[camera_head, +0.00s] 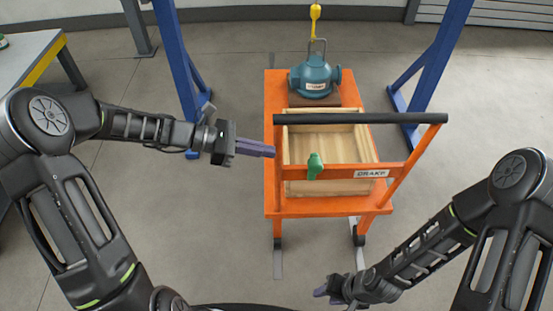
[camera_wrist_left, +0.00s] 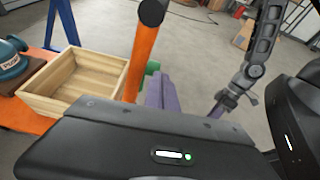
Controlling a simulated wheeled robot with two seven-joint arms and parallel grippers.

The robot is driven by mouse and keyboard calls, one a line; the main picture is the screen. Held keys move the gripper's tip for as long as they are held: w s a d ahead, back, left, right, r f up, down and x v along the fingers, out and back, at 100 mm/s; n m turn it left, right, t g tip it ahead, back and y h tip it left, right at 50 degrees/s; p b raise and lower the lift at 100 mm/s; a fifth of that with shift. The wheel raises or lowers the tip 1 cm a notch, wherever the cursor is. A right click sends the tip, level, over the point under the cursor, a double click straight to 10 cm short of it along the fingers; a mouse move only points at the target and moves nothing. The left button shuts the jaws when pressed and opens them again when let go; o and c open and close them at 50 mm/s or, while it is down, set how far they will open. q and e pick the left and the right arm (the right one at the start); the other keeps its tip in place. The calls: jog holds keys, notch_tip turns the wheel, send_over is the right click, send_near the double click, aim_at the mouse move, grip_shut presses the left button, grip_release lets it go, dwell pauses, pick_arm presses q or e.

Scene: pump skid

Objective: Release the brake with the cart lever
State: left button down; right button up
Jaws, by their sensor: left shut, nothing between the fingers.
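The cart lever (camera_head: 314,164) is a small green handle on the orange crossbar of the cart (camera_head: 290,207), left of a white label (camera_head: 372,173). In the left wrist view the green lever (camera_wrist_left: 152,67) is partly hidden behind my gripper and the orange post. My left gripper (camera_head: 272,151) is shut and empty, pointing right, a little left of the cart's handle frame and apart from the lever. It also shows in the left wrist view (camera_wrist_left: 160,90). My right gripper (camera_head: 322,291) is low in front of the cart; its fingers are too small to judge.
A black push bar (camera_head: 360,118) tops the cart's orange frame. The cart bears a wooden crate (camera_head: 330,145) and a blue pump (camera_head: 315,76) under a yellow hook (camera_head: 315,12). Blue gantry legs (camera_head: 178,60) stand either side. A table (camera_head: 28,55) is at the far left.

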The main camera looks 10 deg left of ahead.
pick_arm(q)
jog(key=shift+s+a+r, duration=0.15)
jog(key=shift+a+r, duration=0.3)
jog(key=shift+r, duration=0.1)
jog(key=shift+s+a+r, duration=0.15)
jog(key=shift+a+r, duration=0.3)
jog(key=shift+r, duration=0.1)
jog(key=s+a+f+m+y, duration=0.1)
jog(key=s+f+m+y, duration=0.15)
jog(key=f, duration=0.55)
jog(key=s+a+f+m+g+y, duration=0.1)
jog(key=s+f+m+y, duration=0.2)
jog(key=f, duration=0.4)
jog(key=s+a+f+m+y, duration=0.1)
jog(key=a+f+m+y, duration=0.2)
jog(key=f, duration=0.5)
jog(key=s+d+f+m+g, duration=0.1)
jog(key=s+d+f+m, duration=0.3)
jog(key=s+d, duration=0.3)
jog(key=s+d+f+m+g, duration=0.1)
jog(key=s+d+f+m, duration=0.3)
jog(key=s+d+m, duration=0.3)
jog(key=shift+s+d, duration=0.25)
jog(key=shift+s, duration=0.8)
